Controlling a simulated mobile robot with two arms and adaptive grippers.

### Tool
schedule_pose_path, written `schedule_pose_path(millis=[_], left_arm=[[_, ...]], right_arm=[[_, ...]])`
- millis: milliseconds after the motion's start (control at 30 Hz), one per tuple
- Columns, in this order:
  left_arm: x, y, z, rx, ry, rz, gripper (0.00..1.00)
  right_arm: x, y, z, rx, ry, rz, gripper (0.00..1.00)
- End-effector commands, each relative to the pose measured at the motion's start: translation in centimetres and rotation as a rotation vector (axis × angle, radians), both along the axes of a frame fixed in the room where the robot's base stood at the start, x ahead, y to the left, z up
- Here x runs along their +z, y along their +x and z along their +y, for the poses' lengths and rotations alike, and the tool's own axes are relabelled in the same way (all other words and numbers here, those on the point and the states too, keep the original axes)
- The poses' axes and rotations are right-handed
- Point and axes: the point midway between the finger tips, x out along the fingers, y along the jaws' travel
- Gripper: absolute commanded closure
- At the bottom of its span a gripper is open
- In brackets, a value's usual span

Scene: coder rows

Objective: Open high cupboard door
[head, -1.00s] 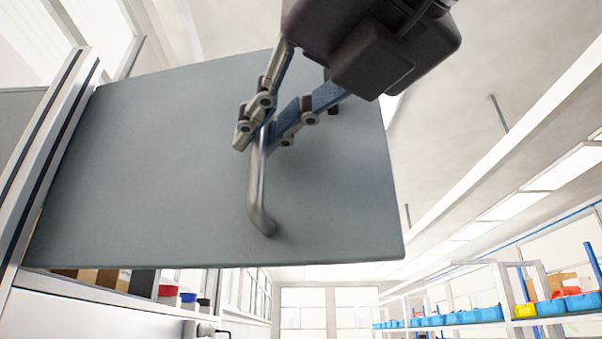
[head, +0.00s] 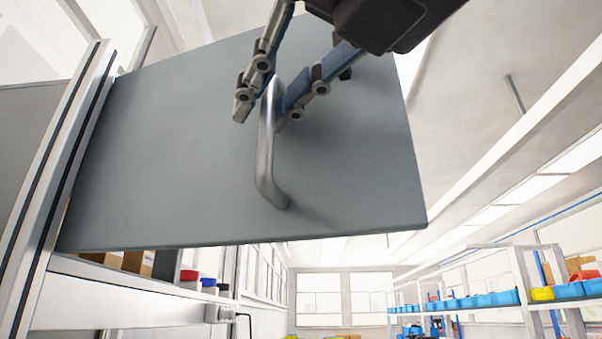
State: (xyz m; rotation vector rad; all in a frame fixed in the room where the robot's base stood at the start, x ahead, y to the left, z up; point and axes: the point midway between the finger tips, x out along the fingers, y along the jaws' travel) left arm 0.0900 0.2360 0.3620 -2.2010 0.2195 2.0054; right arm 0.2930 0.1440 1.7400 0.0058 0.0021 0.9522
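The grey high cupboard door (head: 170,150) fills the upper left of the head view. It is hinged at its left side by the metal frame post and stands swung open, out from the cupboard. Its curved metal handle (head: 266,160) is on the door's face. My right gripper (head: 262,116) comes from above, with one finger on each side of the handle's upper part. The fingers are open, with a gap between the left finger and the handle. My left gripper is not in view.
Under the door's lower edge, cardboard boxes (head: 135,262) and small red, blue and black-lidded containers (head: 208,285) stand on a shelf. A rack with blue bins (head: 490,299) stands at the far right. The space right of the door is free.

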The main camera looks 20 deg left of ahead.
Motion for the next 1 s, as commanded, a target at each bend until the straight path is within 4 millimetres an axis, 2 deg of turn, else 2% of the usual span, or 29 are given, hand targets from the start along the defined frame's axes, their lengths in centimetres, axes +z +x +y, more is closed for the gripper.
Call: schedule_pose_path(millis=[167,500,700,1000], left_arm=[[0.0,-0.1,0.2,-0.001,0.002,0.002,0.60],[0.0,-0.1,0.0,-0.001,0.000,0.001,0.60],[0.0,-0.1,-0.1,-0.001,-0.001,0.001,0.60],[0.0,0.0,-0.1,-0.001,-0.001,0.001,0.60]], right_arm=[[0.0,-0.5,-0.8,0.000,0.000,-0.001,0.84],[0.1,-4.5,-6.4,-0.001,0.003,-0.002,0.84],[0.1,-6.3,-8.8,0.000,0.002,-0.001,0.84],[0.0,-7.0,-9.7,0.000,-0.001,0.000,0.84]])
